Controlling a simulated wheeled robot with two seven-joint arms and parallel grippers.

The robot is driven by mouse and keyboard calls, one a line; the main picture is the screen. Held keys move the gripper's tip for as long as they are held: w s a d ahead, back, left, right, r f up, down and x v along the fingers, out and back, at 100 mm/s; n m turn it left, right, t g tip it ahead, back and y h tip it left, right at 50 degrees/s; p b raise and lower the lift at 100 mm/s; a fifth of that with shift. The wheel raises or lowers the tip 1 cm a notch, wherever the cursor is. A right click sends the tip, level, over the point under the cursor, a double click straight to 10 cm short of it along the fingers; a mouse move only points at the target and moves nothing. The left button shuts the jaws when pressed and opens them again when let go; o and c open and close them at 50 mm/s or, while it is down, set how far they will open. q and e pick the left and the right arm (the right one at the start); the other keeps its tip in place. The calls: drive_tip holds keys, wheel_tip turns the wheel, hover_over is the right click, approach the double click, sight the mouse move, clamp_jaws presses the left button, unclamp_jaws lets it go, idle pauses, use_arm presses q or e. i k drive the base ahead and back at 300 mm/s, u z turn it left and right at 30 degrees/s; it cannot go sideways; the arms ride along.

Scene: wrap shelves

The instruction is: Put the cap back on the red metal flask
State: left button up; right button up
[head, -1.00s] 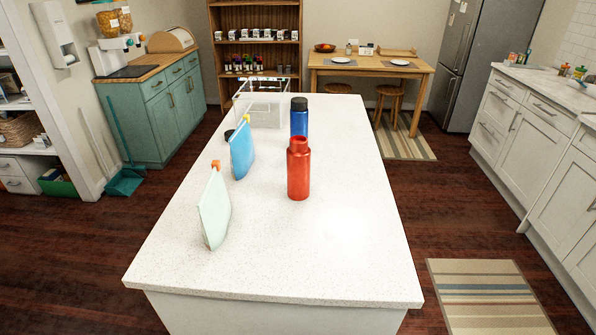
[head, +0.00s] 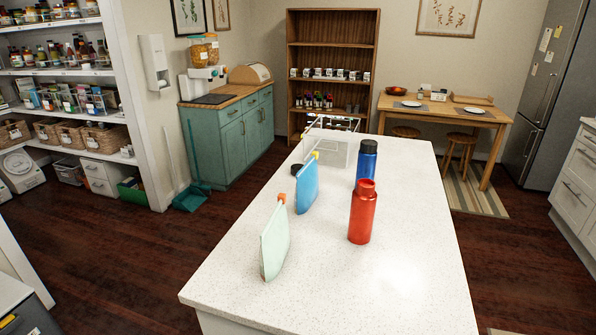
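The red metal flask (head: 362,214) stands upright on the white island counter, and its bare red neck carries no cap. A blue flask (head: 366,163) with a black cap stands upright just behind it. A small black round thing (head: 297,169) lies on the counter, partly hidden behind the blue pouch; it looks like a cap, but I cannot tell for sure. Neither of my grippers is in view.
A blue pouch (head: 307,188) and a pale green pouch (head: 275,243) with an orange top stand left of the red flask. A clear box (head: 330,152) stands at the far end. The counter (head: 400,270) is clear in front and to the right.

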sight(364, 196)
drive_tip(key=u, duration=0.35)
drive_tip(key=k, duration=0.5)
drive_tip(key=u, duration=1.1)
drive_tip(key=k, duration=0.9)
drive_tip(key=u, duration=0.5)
drive_tip(key=i, duration=0.8)
drive_tip(key=z, duration=0.45)
drive_tip(key=i, duration=2.1)
drive_tip(key=z, duration=0.7)
drive_tip(key=i, duration=2.3)
drive_tip(key=z, duration=2)
drive_tip(key=i, duration=0.95)
drive_tip(key=z, duration=1.3)
drive_tip(key=i, duration=0.25)
drive_tip(key=z, duration=0.1)
